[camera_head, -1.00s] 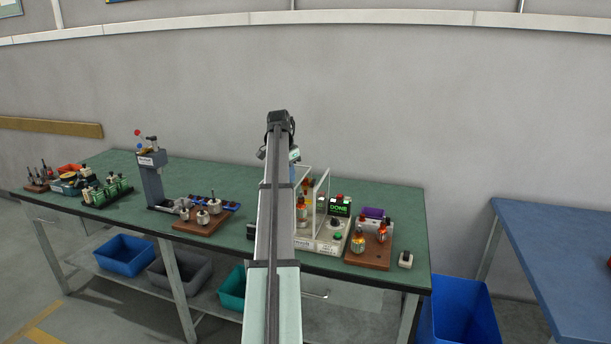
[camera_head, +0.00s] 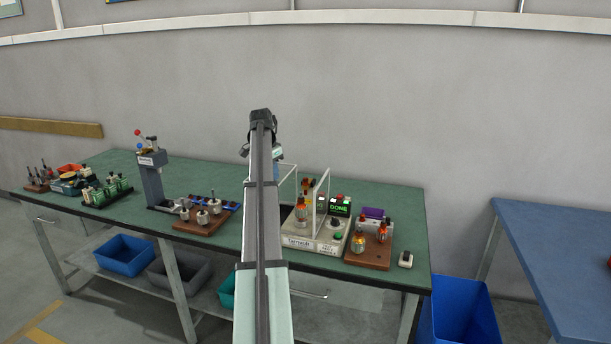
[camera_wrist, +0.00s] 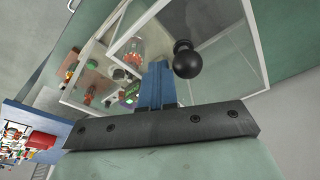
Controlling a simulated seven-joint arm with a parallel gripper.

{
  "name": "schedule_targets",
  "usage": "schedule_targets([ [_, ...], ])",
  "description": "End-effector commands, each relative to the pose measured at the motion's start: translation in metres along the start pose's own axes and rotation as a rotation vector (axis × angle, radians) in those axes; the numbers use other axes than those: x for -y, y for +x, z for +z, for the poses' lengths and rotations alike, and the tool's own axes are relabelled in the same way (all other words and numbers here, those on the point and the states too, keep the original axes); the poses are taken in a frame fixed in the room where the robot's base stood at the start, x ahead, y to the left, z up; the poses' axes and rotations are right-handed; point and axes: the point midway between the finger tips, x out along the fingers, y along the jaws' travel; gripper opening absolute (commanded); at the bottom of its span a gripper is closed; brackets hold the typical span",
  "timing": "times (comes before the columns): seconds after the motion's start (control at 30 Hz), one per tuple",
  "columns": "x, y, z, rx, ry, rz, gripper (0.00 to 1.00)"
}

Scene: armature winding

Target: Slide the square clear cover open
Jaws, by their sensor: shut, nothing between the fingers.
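The square clear cover (camera_head: 288,182) has a thin white frame and stands at the left of the winding machine (camera_head: 312,242), partly behind my arm in the head view. A gap lies between it and a second upright clear panel (camera_head: 321,200) on its right. In the wrist view the cover (camera_wrist: 222,62) fills the upper middle, with a round black knob (camera_wrist: 187,62) on it. My gripper (camera_wrist: 157,72) is shut and empty, its blue fingers right beside the knob. I cannot tell for certain whether they touch it. In the head view my arm hides most of the gripper.
A green-lit DONE display (camera_head: 340,208) stands on the machine, and an armature (camera_head: 302,215) sits left of the upright panel. A brown wooden board (camera_head: 368,258) with parts is to the right. Another board (camera_head: 203,222) lies left of my arm.

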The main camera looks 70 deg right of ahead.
Motion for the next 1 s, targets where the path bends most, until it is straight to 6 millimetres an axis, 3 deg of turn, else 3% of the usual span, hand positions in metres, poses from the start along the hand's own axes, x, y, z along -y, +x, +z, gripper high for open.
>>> schedule_targets([
  [1.0, -0.008, -0.045, -0.015, -0.001, 0.002, 0.0, 0.0],
])
